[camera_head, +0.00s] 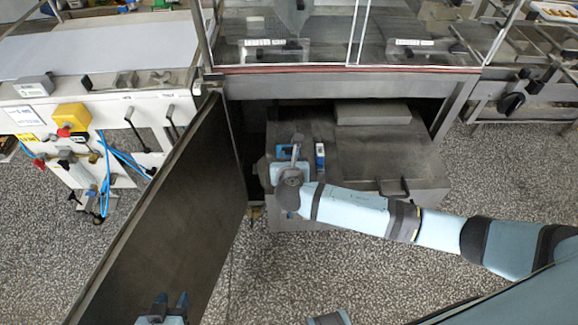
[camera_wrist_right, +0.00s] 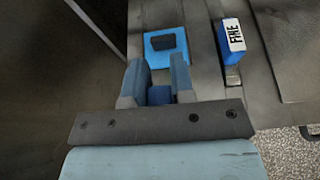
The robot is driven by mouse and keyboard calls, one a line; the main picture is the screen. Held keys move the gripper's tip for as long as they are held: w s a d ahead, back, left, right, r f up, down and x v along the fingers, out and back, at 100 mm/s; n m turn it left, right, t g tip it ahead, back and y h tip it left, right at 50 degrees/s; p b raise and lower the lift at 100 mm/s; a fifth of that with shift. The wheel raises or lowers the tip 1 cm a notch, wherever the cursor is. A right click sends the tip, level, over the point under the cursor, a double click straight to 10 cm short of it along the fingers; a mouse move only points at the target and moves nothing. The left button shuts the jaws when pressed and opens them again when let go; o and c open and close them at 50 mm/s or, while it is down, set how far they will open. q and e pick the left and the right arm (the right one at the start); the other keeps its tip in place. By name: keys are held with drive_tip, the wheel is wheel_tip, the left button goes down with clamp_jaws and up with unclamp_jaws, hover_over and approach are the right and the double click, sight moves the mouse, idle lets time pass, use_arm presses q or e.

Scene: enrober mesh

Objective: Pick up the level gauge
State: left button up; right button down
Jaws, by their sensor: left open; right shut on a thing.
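My right gripper (camera_head: 290,150) is over the left part of the metal tank top. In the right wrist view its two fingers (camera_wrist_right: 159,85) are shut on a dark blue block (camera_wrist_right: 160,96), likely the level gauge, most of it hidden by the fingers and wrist. Just beyond the fingertips is a bright blue flat piece (camera_wrist_right: 154,54) with a dark window; I cannot tell whether it belongs to the held block. My left gripper (camera_head: 170,301) is open and empty at the bottom edge, in front of the open door panel.
A blue block with a white label reading FIRE (camera_wrist_right: 232,38) stands to the right of my right gripper. The dark door (camera_head: 165,220) stands open on the left. The tank (camera_head: 375,155) has a raised lid and handle. The machine frame overhangs behind.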

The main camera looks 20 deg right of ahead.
wheel_tip(320, 180, up, 34)
drive_tip(key=p, duration=1.6)
drive_tip(key=shift+r, duration=0.15)
idle(2.2)
idle(0.3)
